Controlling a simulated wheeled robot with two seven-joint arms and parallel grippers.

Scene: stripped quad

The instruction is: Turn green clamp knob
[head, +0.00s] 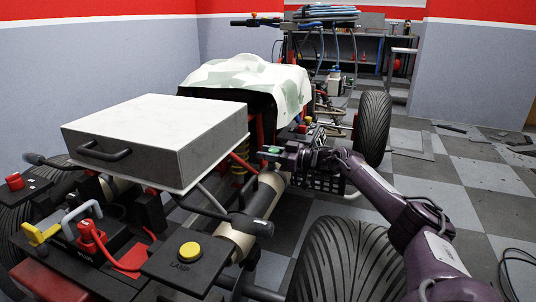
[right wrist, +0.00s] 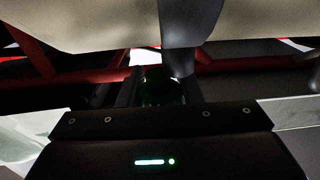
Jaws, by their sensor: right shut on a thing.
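The green clamp knob shows as a small green patch (head: 273,150) beside the beige tube, at the tip of my right gripper (head: 268,154). In the right wrist view the knob (right wrist: 160,88) is very dark, with only a faint green tint. It sits between the two fingers of my right gripper (right wrist: 160,92), which is shut on it. A dark clamp strap or bracket (right wrist: 188,22) comes down over the beige tube (right wrist: 90,22) just above the knob. The knob's exact turn angle cannot be told. My left gripper is not in view.
The quad's front tyre (head: 345,262) stands below my right forearm, and a rear tyre (head: 372,128) behind it. A white-topped box (head: 155,125) and a yellow lamp button (head: 189,250) are to the left. Red frame tubes (right wrist: 35,52) lie close around the fingers.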

